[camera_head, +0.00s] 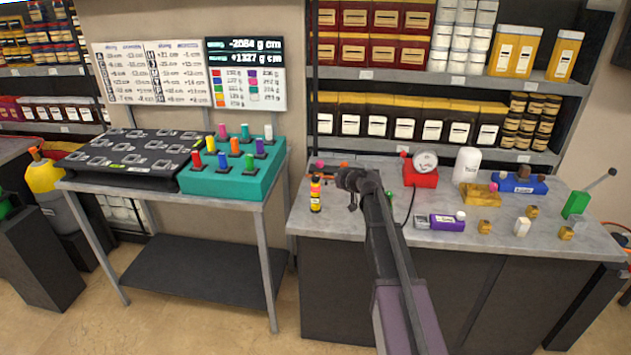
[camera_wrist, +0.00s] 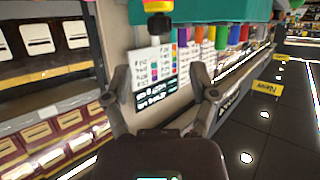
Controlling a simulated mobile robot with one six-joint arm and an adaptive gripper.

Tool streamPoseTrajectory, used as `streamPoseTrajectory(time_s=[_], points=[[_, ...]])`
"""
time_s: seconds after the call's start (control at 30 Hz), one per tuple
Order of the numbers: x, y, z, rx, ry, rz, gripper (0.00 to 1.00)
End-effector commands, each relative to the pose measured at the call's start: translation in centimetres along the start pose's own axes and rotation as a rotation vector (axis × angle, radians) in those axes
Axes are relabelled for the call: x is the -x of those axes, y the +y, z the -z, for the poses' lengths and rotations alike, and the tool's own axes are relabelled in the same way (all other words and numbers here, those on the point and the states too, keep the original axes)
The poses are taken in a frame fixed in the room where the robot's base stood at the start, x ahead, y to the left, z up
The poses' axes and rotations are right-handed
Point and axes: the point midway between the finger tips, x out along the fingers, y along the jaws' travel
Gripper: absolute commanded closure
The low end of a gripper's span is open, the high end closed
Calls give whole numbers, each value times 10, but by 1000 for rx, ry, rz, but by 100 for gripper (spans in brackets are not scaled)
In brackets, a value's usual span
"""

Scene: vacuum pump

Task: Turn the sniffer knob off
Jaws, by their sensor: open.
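My gripper (camera_head: 350,187) is over the left end of the grey worktop. The wrist view shows its two fingers (camera_wrist: 160,96) spread apart with nothing between them. A small yellow and dark bottle-like item (camera_head: 315,193) stands upright just left of my gripper, apart from it. A yellow item with a red end (camera_wrist: 158,14) at the top of the upside-down wrist view looks like the same one. I cannot tell which part is the sniffer knob. A red unit with a round gauge (camera_head: 425,163) and a purple unit (camera_head: 447,221) are to the right.
The worktop (camera_head: 480,250) also holds a white canister (camera_head: 467,165), a blue unit (camera_head: 523,184), a green lever switch (camera_head: 577,203) and several small blocks. A table with a teal box (camera_head: 235,186) of coloured pegs stands left, across a gap. Stocked shelves rise behind.

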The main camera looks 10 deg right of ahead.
Motion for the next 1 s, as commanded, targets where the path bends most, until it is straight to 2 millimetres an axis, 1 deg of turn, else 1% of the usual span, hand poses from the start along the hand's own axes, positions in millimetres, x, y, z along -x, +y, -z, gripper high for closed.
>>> streamPoseTrajectory(time_s=[0.03, 0.2, 0.4, 0.5, 0.7, 1.0], points=[[-12, 2, -2, 1, 0, 0, 25], [-38, 2, -2, 1, 0, 0, 25], [-67, 2, -2, 1, 0, 0, 25], [-78, 2, -2, 1, 0, -1, 25], [-90, 2, -1, 0, 0, -2, 25], [-92, 2, 0, -1, 0, -2, 25]])
